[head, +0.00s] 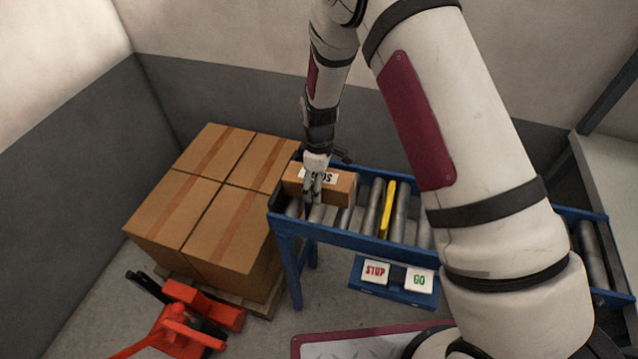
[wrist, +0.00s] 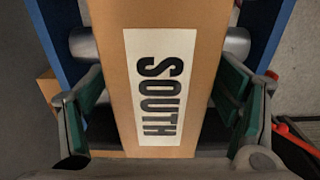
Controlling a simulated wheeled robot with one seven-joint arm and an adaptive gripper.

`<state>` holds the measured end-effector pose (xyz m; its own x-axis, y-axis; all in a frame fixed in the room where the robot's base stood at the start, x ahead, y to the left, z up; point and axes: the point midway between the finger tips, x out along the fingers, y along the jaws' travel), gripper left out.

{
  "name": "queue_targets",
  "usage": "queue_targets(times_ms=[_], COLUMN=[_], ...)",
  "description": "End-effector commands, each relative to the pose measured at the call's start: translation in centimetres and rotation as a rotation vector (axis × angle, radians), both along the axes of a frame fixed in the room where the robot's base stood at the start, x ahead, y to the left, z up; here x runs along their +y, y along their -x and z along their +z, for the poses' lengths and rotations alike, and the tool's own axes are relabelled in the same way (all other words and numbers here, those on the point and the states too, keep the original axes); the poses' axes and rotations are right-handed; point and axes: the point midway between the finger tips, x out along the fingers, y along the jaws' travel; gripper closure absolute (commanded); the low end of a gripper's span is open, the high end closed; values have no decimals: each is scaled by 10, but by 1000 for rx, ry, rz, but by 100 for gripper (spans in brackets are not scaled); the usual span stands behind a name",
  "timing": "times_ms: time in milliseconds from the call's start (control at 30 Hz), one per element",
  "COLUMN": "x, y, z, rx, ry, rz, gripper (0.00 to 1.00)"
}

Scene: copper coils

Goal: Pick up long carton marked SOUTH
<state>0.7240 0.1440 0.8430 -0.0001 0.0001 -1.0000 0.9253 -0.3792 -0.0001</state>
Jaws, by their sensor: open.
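The long carton marked SOUTH (head: 338,190) is brown with a white label. It lies on the left end of the roller conveyor in the head view. In the wrist view the carton (wrist: 205,75) runs up the picture, its SOUTH label facing the camera. My gripper (head: 313,196) is over the carton and hides part of its label in the head view. In the wrist view my gripper (wrist: 160,105) is open, with one green-padded finger on each side of the carton. Small gaps seem to show between pads and carton; contact is hard to tell.
The conveyor's blue frame (head: 340,234) has grey rollers and a yellow bar (head: 388,208) right of the carton. Large boxes (head: 205,205) stand on a pallet to the left. A red pallet jack (head: 185,320) is in front of them. STOP and GO buttons (head: 397,276) hang below the conveyor.

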Motion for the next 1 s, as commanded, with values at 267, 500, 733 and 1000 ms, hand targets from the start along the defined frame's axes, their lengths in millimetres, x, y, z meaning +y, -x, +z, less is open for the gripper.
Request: queue_targets(times_ms=[267, 500, 733, 1000], x=[0, 0, 0, 0], y=[0, 0, 0, -1], z=[-10, -10, -9, -5], rx=[0, 0, -1, -3], ry=[0, 0, 0, -1], rz=[0, 0, 0, 0], gripper=[18, 52, 83, 83])
